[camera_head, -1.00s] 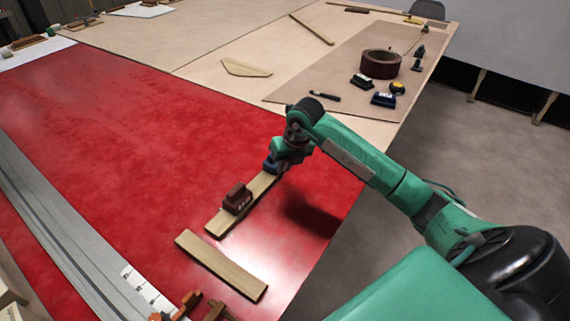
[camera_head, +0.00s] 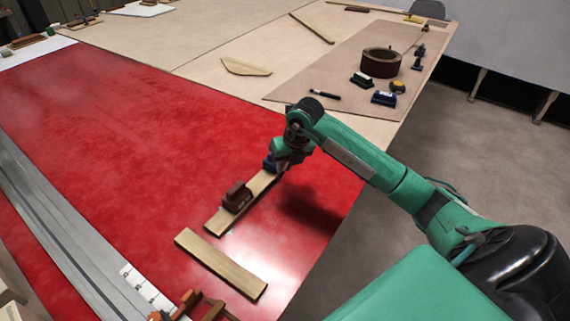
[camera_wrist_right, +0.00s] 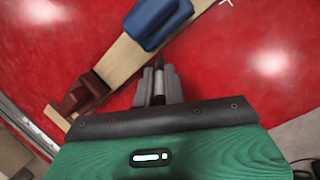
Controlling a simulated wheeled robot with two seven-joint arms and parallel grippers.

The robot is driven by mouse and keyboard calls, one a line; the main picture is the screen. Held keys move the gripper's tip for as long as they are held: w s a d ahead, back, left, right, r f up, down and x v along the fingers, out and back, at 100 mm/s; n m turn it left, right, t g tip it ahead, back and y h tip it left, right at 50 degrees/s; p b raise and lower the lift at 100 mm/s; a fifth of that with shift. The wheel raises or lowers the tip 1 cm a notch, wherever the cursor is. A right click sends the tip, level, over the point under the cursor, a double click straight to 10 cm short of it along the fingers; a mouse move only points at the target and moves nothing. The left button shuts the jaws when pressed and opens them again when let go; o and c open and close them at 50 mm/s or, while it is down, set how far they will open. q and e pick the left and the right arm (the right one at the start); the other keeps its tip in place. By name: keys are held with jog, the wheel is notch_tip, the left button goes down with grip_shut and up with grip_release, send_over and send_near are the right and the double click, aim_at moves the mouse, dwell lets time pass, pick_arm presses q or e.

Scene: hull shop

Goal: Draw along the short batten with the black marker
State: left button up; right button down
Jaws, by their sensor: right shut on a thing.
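A pale wooden batten (camera_head: 218,223) lies on the red sheet, with a dark red weight (camera_head: 236,196) and a blue weight (camera_head: 269,163) on top. The wrist view also shows this batten (camera_wrist_right: 118,63), the dark red weight (camera_wrist_right: 84,92) and the blue weight (camera_wrist_right: 160,22). A second loose batten (camera_head: 221,262) lies nearer; I cannot tell surely which is shorter. My right gripper (camera_wrist_right: 158,88) is shut on the black marker (camera_wrist_right: 158,79), beside the weighted batten near the blue weight. Whether the tip touches the sheet is unclear. My left gripper is out of view.
The red sheet (camera_head: 120,140) is clear at left. A long metal rail (camera_head: 60,225) runs along its left side, with orange clamps (camera_head: 187,302) near the bottom. A tape roll (camera_head: 380,62), a dark pen (camera_head: 325,94) and small blocks stand on the far board.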

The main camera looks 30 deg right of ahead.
jog(key=shift+d, duration=0.1)
jog(key=shift+w+d, duration=0.3)
jog(key=shift+d, duration=0.35)
jog(key=shift+d, duration=0.1)
jog(key=shift+w+d+b, duration=0.3)
jog(key=shift+d+b, duration=0.1)
jog(key=shift+d, duration=0.2)
jog(key=shift+d, duration=0.15)
jog(key=shift+w+d, duration=0.3)
jog(key=shift+d, duration=0.25)
jog(key=shift+d, duration=0.15)
jog(key=shift+w+d, duration=0.25)
jog(key=shift+d, duration=0.2)
